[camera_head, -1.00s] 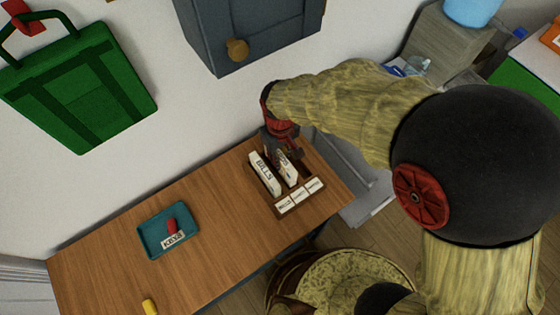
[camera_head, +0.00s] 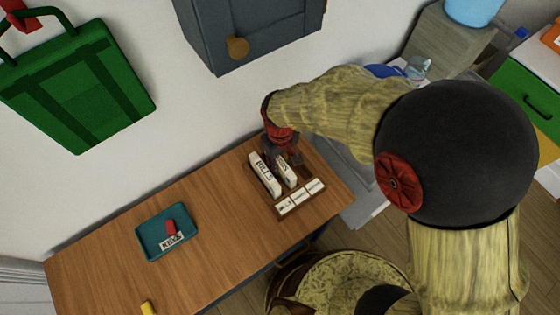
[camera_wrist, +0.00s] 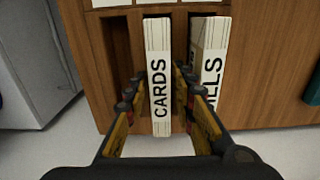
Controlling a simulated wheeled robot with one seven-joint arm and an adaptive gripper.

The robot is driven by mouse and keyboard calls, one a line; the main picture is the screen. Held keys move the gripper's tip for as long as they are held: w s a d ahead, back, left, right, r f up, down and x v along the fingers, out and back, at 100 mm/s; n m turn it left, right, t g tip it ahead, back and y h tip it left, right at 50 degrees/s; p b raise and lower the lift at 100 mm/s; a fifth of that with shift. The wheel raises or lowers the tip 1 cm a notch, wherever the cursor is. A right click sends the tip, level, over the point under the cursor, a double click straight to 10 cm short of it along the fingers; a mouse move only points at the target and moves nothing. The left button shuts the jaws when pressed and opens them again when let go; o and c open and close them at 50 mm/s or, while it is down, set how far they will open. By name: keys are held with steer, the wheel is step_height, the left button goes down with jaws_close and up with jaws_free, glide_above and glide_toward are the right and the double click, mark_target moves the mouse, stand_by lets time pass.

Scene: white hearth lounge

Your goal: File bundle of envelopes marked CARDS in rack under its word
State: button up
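The white bundle marked CARDS (camera_wrist: 158,50) stands in the middle slot of the wooden rack (camera_wrist: 93,60). It also shows in the head view (camera_head: 287,172), partly behind my gripper. My gripper (camera_wrist: 158,82) has one finger on each side of the bundle, with narrow gaps showing between fingers and bundle; it looks open. In the head view my gripper (camera_head: 283,153) is at the back end of the rack. The bundle marked BILLS (camera_head: 264,175) stands in the slot beside it. The third slot (camera_wrist: 118,45) is empty. Three white labels (camera_head: 300,197) line the rack's front, too small to read.
A teal tray (camera_head: 145,243) with a red-tagged KEYS item (camera_head: 171,234) lies on the wooden table (camera_head: 225,245). A yellow object (camera_head: 148,308) is at the table's front edge. A grey cabinet (camera_head: 255,30) hangs above. The table between tray and rack is clear.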

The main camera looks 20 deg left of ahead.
steer(key=shift+r, duration=0.1)
step_height(320, 180, up, 12)
steer(key=p, duration=0.3)
steer(key=shift+r, duration=0.1)
steer(key=w+d+r+m+t+y, duration=0.15)
steer(key=d+r+m, duration=0.25)
steer(key=d+r, duration=0.95)
steer(key=s+d+r+m+t, duration=0.2)
steer(key=s+d+m, duration=0.1)
steer(key=d, duration=0.5)
steer(key=s+d+r+m+t+h, duration=0.1)
steer(key=s+d+r+m+t, duration=0.1)
steer(key=s+d, duration=0.3)
steer(key=d+r+m, duration=0.1)
steer(key=d, duration=0.3)
steer(key=shift+s+d, duration=0.25)
steer(key=shift+s, duration=0.1)
steer(key=shift+h, duration=0.25)
